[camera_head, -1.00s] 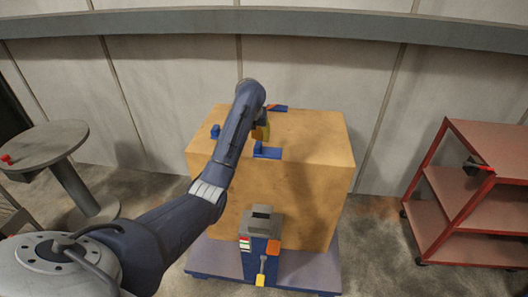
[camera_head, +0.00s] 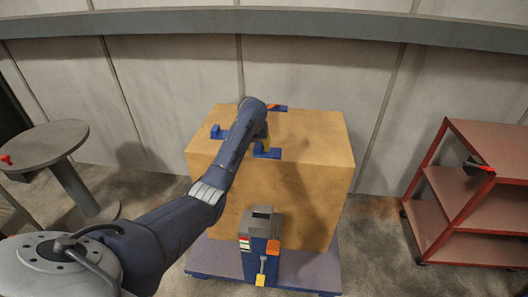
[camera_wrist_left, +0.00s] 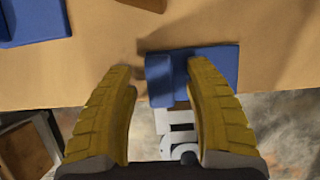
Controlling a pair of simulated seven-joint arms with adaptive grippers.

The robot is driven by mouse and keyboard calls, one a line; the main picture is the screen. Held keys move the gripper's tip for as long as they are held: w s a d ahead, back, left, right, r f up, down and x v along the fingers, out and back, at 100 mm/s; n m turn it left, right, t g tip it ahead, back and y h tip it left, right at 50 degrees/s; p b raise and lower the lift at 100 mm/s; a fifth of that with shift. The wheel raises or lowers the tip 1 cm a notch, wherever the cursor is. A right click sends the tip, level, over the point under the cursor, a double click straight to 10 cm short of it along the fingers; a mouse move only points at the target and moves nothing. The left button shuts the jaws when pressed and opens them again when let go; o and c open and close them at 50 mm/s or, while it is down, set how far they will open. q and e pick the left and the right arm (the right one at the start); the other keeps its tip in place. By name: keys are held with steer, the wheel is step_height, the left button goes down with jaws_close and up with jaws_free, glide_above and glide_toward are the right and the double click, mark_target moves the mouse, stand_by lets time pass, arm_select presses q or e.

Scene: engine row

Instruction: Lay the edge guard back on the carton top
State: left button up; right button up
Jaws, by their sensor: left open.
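The tan carton (camera_head: 318,140) stands on a pallet base. A blue piece (camera_head: 268,153), which looks like the edge guard, lies at the front edge of the carton top. In the left wrist view this blue piece (camera_wrist_left: 215,62) has a raised tab at its left. My left gripper (camera_wrist_left: 160,72) is open, its yellow fingers on either side of the raised tab; I cannot tell whether they touch it. In the head view my left forearm hides most of the gripper. Another blue piece (camera_head: 218,132) lies toward the left of the top. My right gripper is not in view.
A blue piece with an orange part (camera_head: 279,108) lies at the carton's back edge. A grey and blue post (camera_head: 260,230) stands before the carton. A round grey table (camera_head: 45,143) is at the left, a red shelf cart (camera_head: 485,150) at the right. The carton top's right side is clear.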

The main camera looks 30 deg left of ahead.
arm_select(q)
steer(key=shift+f, duration=0.15)
steer(key=shift+c, duration=0.2)
jaws_close()
steer(key=shift+r, duration=0.2)
